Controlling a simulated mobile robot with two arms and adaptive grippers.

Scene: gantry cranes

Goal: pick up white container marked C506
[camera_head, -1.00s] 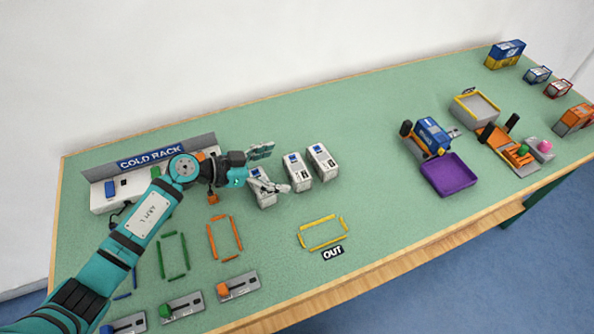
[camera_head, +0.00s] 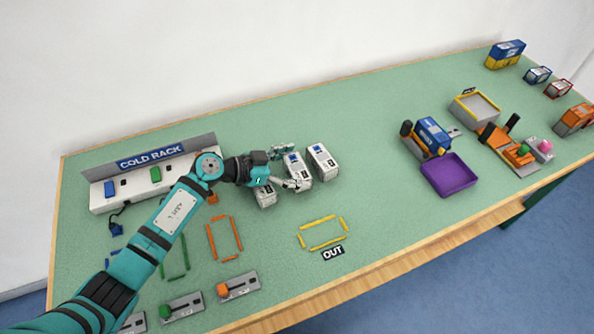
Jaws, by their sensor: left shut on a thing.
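Three white containers with blue patches on top stand in a row near the middle of the bench: a left one (camera_head: 264,198), a middle one (camera_head: 302,170) and a right one (camera_head: 322,160). Their markings are too small to read, so I cannot tell which is C506. My left gripper (camera_head: 291,168) is shut on the middle container, one finger at its far side and one at its near side. My gripper and wrist partly cover the left container. I cannot tell whether the middle one is off the bench. My right gripper is not in view.
The cold rack (camera_head: 150,176) stands at the back left. Green and orange (camera_head: 225,238) outlines and sliders lie in front. A yellow outline (camera_head: 323,233) by the OUT sign is empty. A purple tray (camera_head: 449,175) and other devices stand to the right.

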